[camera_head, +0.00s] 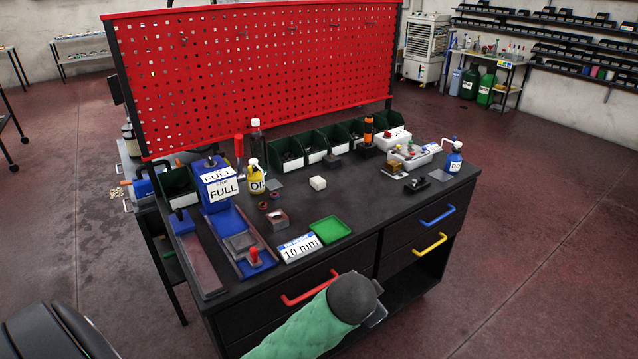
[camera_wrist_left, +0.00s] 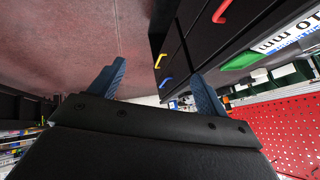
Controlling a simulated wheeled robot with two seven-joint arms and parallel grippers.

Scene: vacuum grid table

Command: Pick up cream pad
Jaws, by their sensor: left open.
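A small cream pad (camera_head: 318,183), block-shaped, lies on the dark table top (camera_head: 345,196) near its middle, with bare surface around it. My left gripper (camera_head: 377,312) is low in front of the table, by the drawer fronts, well apart from the pad; the head view shows it mostly hidden behind the wrist. In the left wrist view my left gripper (camera_wrist_left: 158,85) has its two blue fingers wide apart with nothing between them. The pad cannot be made out in the wrist view. My right gripper is not in view.
A small metal-like block (camera_head: 277,220), yellow oil bottle (camera_head: 256,178) and blue "FULL" box (camera_head: 217,187) stand left. Green bins (camera_head: 287,152) line the back below a red pegboard (camera_head: 250,75).

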